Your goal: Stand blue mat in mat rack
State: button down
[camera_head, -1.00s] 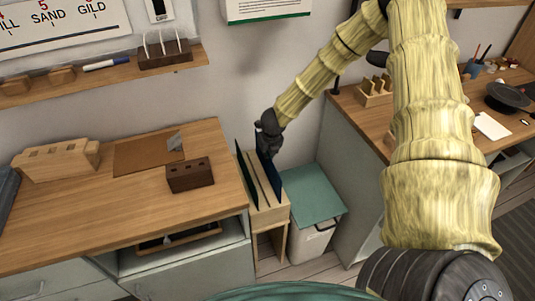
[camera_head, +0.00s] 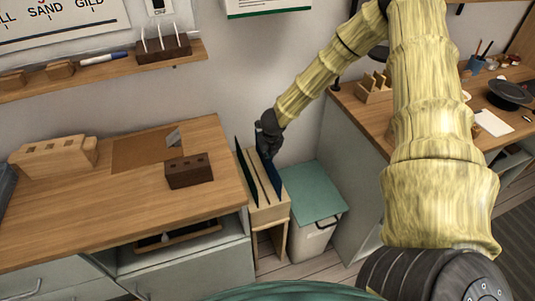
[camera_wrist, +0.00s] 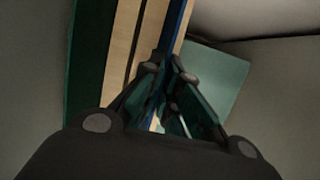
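The blue mat (camera_head: 276,181) stands on edge, slightly tilted, at the right side of the wooden mat rack (camera_head: 268,213). Its lower part is between the rack's wood parts; how deep it sits is hard to see. My gripper (camera_head: 265,152) is at the mat's upper end, pointing down. In the wrist view the blue mat (camera_wrist: 176,30) shows as a thin strip running between my fingertips (camera_wrist: 169,70), which look closed on it. The fingers hide the part of the mat nearest the palm.
A dark green mat (camera_head: 245,172) stands in the rack's left side. A wooden-topped cabinet (camera_head: 90,210) with a dark block (camera_head: 189,170) is left of the rack. A bin with a teal lid (camera_head: 312,190) is close on the right. The wall is just behind.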

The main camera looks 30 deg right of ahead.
jog(key=shift+f, duration=0.35)
dwell(0.4)
jog(key=c, duration=1.6)
grip_release()
jog(key=shift+o, duration=0.2)
jog(key=shift+p+v, duration=2.6)
jog(key=shift+v, duration=1.95)
notch_tip(320, 180, up, 6)
jog(key=p, duration=0.4)
jog(key=shift+p, duration=0.35)
